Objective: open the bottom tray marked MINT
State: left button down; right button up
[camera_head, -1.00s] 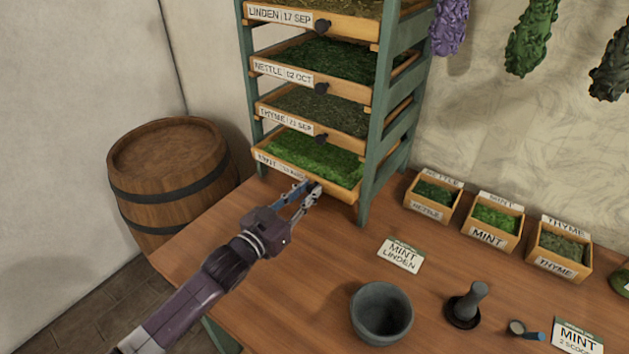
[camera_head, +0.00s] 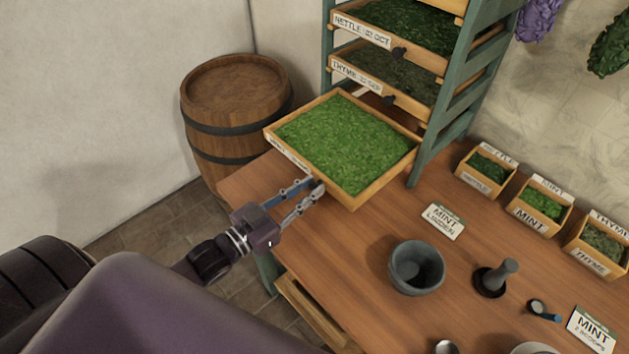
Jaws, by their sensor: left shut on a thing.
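The bottom tray (camera_head: 358,197) of the green rack is a wooden tray full of bright green herb. It is pulled well out of the rack over the table's left part. Its front label (camera_head: 288,154) is seen at a steep angle and is too small to read. My left gripper (camera_head: 316,190) is at the tray's front side, shut on the tray's knob, which the fingers hide. My right gripper is not in view.
The green rack (camera_head: 447,120) holds nettle and thyme trays (camera_head: 366,75) above, both shut. A barrel (camera_head: 237,85) stands left of the table (camera_head: 345,250). A mortar (camera_head: 416,268), pestle (camera_head: 495,278), cards and small herb boxes (camera_head: 541,205) stand to the right.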

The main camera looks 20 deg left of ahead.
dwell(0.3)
pick_arm(q)
jog(key=c, duration=1.8)
grip_release()
jog(key=v, duration=1.2)
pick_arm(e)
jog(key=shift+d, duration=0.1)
pick_arm(q)
jog(key=shift+f, duration=0.1)
